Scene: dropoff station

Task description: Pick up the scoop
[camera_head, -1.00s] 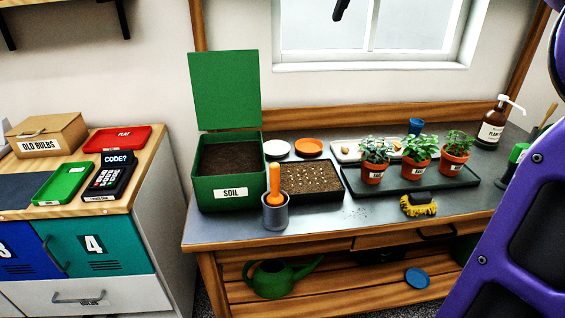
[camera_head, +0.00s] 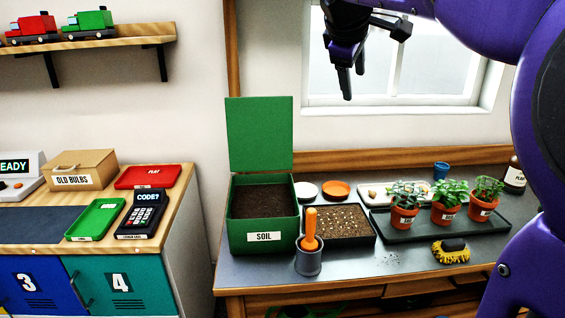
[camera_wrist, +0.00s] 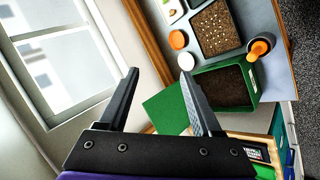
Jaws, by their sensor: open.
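The scoop (camera_head: 310,229) shows as an orange handle standing upright in a grey cup (camera_head: 308,262) at the front of the workbench, just right of the soil bin. Its lower end is hidden inside the cup. It also shows in the wrist view at the upper right, as the orange handle (camera_wrist: 259,48). My gripper (camera_head: 352,96) is high in front of the window, well above the bench and apart from the scoop. In the wrist view its two fingers (camera_wrist: 158,78) are spread with nothing between them.
The green soil bin (camera_head: 264,236), its lid raised, stands left of the cup. A black seed tray (camera_head: 338,241) sits behind and right of the cup. Potted plants stand on a dark tray (camera_head: 430,229); a yellow brush (camera_head: 451,252) lies in front. Bench front right of the cup is fairly clear.

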